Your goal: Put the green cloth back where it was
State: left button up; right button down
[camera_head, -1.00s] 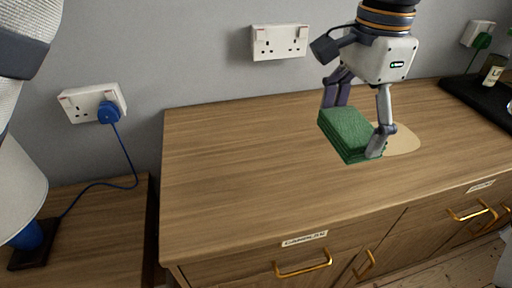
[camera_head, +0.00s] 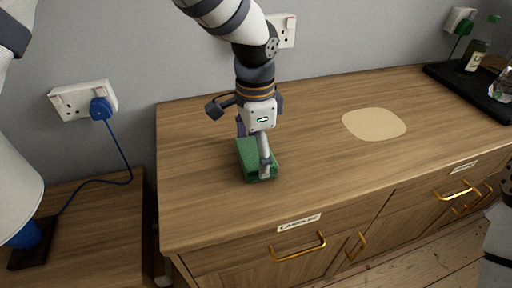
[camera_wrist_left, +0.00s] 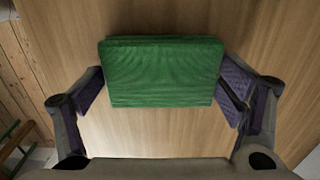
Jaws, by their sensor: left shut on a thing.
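The green cloth (camera_head: 250,150), folded into a thick block, is at the left part of the wooden cabinet top (camera_head: 310,160). My left gripper (camera_head: 255,168) points down with its fingers shut on the cloth's two sides. In the left wrist view the cloth (camera_wrist_left: 163,72) lies across the space between the two fingers. I cannot tell whether its underside touches the wood or hangs just above it. A pale oval patch (camera_head: 374,124) on the cabinet top, to the right of the cloth, is bare. My right gripper is not clearly visible.
A black tray (camera_head: 470,88) with a bottle (camera_head: 478,55) and a clear glass item stands at the far right. A lower wooden surface (camera_head: 95,215) with a blue cable (camera_head: 125,160) lies left of the cabinet. Wall sockets are behind. The cabinet top's middle is clear.

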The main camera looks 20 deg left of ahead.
aim_at(256, 152)
pick_arm(q)
jog(key=shift+f, duration=0.2)
jog(key=o, duration=0.9)
jog(key=shift+o, duration=0.2)
notch_tip(256, 152, up, 12)
jog(key=shift+r, duration=0.15)
